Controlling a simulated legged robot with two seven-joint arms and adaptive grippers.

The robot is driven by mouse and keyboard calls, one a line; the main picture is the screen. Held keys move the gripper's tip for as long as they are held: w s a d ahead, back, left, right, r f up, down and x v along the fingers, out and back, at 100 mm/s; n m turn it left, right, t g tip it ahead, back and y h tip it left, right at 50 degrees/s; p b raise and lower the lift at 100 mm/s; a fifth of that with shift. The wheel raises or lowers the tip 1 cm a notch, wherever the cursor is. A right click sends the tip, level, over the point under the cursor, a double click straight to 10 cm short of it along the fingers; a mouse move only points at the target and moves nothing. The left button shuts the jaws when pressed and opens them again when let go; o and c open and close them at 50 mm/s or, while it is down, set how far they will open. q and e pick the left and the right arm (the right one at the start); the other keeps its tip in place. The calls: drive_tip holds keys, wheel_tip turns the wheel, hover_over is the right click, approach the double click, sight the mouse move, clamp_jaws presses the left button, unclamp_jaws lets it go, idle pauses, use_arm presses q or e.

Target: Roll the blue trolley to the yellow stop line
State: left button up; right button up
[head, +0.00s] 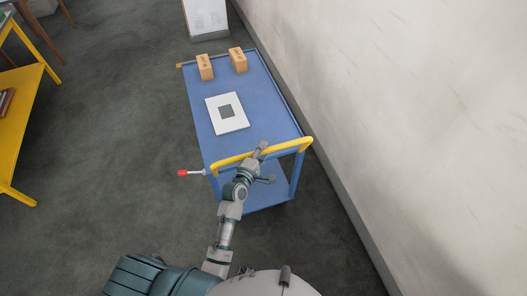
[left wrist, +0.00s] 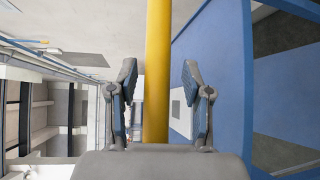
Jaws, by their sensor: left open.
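The blue trolley (head: 256,108) stands beside the wall, its yellow push handle (head: 232,159) at the near end. My left gripper (head: 264,163) is at this handle. In the left wrist view the yellow handle bar (left wrist: 158,45) runs between the two open fingers of my left gripper (left wrist: 158,75), with gaps visible on both sides. My right gripper is not in view.
The wall (head: 400,100) is close on the right; a yellow table (head: 20,110) stands left, with open floor between.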

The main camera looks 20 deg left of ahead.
use_arm(q)
drive_tip(key=shift+a, duration=0.1)
drive_tip(key=c, duration=0.4)
drive_tip(key=shift+d, duration=0.3)
clamp_jaws()
